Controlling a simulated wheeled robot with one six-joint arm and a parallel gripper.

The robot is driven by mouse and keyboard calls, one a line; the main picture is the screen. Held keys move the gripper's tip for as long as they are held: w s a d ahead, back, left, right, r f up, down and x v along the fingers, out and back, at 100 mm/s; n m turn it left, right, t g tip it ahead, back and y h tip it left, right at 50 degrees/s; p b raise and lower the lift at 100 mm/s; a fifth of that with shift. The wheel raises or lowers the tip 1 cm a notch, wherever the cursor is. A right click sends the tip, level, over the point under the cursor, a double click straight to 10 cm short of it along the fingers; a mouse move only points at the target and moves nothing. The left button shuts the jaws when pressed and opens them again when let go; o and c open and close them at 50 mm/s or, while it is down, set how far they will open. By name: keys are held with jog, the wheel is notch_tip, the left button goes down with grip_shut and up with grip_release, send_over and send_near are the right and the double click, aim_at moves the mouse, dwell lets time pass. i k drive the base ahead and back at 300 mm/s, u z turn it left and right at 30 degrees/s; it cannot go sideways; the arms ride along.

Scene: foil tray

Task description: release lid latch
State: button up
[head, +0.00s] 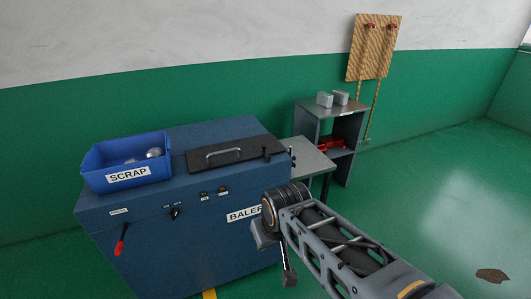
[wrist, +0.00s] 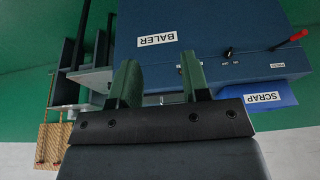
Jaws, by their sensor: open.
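The blue baler (head: 190,235) has a dark lid (head: 225,153) on its top, lying flat, with a pale bar handle (head: 223,152). A small dark upright piece (head: 267,154) stands at the lid's right end, and a small fitting (head: 291,158) sits on the baler's right edge. I cannot tell for sure which is the latch. My gripper (wrist: 160,82) is open and empty, its green fingers pointing toward the baler in the wrist view. In the head view my arm is in front of the baler's right front corner. The lid is not visible in the wrist view.
A blue SCRAP bin (head: 125,162) with shiny scraps stands on the baler's left. The front has a red lever (head: 121,241) and a black switch (head: 175,213). A grey side table (head: 308,158) and a shelf (head: 330,110) stand to the right. The floor at right is mostly clear.

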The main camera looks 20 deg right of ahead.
aim_at(263, 150)
jog(key=z, duration=1.05)
jog(key=i, duration=0.95)
jog(key=u, duration=2.85)
